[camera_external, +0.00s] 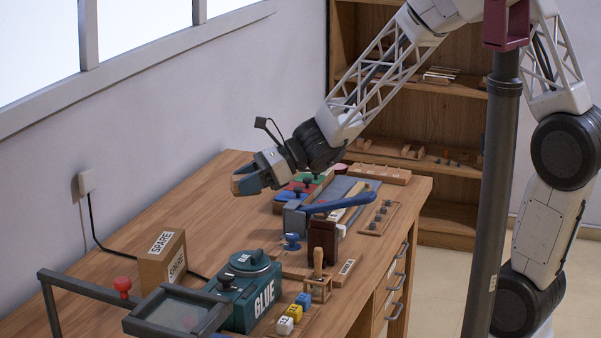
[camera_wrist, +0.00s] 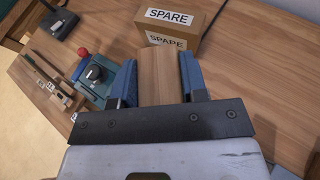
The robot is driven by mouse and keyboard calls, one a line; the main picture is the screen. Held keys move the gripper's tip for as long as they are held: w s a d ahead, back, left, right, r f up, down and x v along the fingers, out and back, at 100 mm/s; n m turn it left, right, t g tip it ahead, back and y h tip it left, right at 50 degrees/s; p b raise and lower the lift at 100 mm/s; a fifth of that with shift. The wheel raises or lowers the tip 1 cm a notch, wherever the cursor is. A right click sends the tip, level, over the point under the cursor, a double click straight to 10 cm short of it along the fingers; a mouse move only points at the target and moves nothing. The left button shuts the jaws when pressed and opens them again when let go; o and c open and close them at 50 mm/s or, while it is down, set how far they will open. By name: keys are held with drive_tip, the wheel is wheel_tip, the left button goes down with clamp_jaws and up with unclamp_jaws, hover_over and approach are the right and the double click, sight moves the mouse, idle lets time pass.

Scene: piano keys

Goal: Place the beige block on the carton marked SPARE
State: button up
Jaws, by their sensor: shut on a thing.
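The beige block (camera_wrist: 161,76) sits between the two blue fingers of my gripper (camera_wrist: 158,80) in the wrist view. My gripper is shut on it and holds it above the table. In the external view my gripper (camera_external: 245,181) is raised over the table, behind the carton and to its right; the block is hard to make out there. The brown carton marked SPARE (camera_external: 150,271) stands at the left of the table, with a label on its top and one on a side. In the wrist view the carton (camera_wrist: 205,44) is beyond the block, and the two look apart.
A teal GLUE box (camera_external: 240,303) with a round lid stands right of the carton. A grey frame (camera_external: 180,316) and a red knob (camera_external: 122,284) are in front. Small tools and a blue-handled device (camera_external: 335,206) crowd the right side. The table's back left is clear.

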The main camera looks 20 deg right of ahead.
drive_tip(key=s+a+n+g, duration=0.1)
drive_tip(key=s+a+g, duration=0.1)
drive_tip(key=s+a, duration=0.55)
wheel_tip(320, 180, down, 5)
drive_tip(key=shift+a+f, duration=0.1)
drive_tip(key=shift+a, duration=0.05)
hover_over(162, 243)
drive_tip(key=shift+a+f, duration=0.1)
drive_tip(key=shift+f, duration=0.6)
idle(0.5)
drive_tip(key=shift+f, duration=1.75)
drive_tip(key=shift+f, duration=0.15)
